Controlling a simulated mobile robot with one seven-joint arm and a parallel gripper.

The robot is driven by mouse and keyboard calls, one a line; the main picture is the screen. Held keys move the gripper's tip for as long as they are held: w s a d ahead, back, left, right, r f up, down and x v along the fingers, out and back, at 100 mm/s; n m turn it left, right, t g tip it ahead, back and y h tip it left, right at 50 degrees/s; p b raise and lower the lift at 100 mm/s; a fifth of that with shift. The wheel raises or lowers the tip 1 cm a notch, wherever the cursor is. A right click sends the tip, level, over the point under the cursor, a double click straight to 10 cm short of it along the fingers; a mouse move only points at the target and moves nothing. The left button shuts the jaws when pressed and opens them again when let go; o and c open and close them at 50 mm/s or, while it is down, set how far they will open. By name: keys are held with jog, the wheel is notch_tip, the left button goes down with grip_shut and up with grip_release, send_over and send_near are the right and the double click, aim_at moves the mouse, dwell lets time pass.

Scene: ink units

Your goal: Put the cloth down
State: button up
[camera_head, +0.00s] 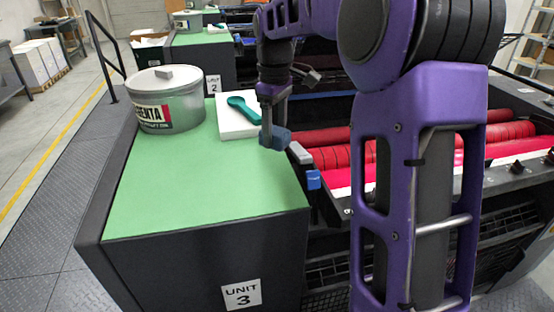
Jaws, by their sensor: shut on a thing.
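A small blue-grey cloth (277,139) hangs at the tip of my gripper (272,127). My gripper points down and is shut on the cloth. The cloth is near the right edge of the green top (200,188) of Unit 3, close to the lower right corner of a white pad. I cannot tell whether it touches the green top. My purple arm covers part of the right side of the view.
A lidded magenta ink can (168,104) stands at the back left of the green top. A teal scoop (243,109) lies on the white pad (231,127). The front of the top is clear. Red press rollers (350,158) are to the right.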

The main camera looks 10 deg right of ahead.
aim_at(275, 168)
jog(key=shift+f+b, duration=0.4)
jog(key=shift+f, duration=2.95)
jog(key=shift+f, duration=0.2)
jog(key=o, duration=1.2)
notch_tip(275, 168, up, 12)
jog(key=shift+r+p, duration=0.25)
jog(key=shift+p, duration=0.75)
